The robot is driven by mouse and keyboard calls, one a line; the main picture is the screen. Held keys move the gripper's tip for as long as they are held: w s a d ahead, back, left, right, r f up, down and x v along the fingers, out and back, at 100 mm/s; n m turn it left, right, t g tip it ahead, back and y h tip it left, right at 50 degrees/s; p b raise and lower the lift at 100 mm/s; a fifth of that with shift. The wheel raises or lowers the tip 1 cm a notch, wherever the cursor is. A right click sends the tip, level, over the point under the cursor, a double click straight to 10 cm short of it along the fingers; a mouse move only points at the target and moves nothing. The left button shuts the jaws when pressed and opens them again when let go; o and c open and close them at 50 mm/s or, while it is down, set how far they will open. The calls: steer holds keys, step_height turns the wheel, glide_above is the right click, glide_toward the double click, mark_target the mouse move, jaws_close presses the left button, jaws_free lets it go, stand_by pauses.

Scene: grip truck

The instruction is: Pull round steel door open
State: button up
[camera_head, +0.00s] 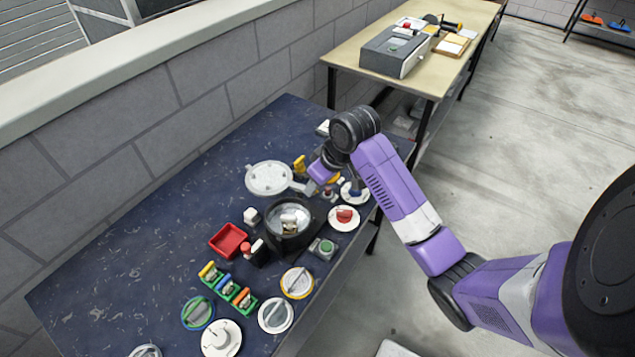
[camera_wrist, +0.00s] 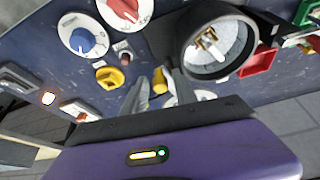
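The round steel door (camera_head: 269,178) is a pale disc lying swung out to the left of its black round housing (camera_head: 290,222) in the head view. The housing's mouth is uncovered, with a small metal and white item inside. In the wrist view the housing (camera_wrist: 217,45) is at the upper right, and a pale disc edge (camera_wrist: 192,97), probably the door, shows behind my fingers. My gripper (camera_head: 300,187) is over the table between the door and the dials. In the wrist view its fingers (camera_wrist: 158,80) stand apart, with a yellow piece (camera_wrist: 160,82) seen between them; contact is unclear.
A red tray (camera_head: 229,241), a green button box (camera_head: 323,248), a red-knob dial (camera_head: 344,217) and a blue-knob dial (camera_wrist: 84,38) stand close around the housing. Several coloured switches and round dials fill the near end. The table's left part is clear, against a block wall.

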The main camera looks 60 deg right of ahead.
stand_by(0.3)
steer(key=v, duration=0.7)
steer(key=shift+s+r+b, duration=0.15)
steer(key=shift+r+b, duration=0.15)
steer(key=shift+r, duration=0.05)
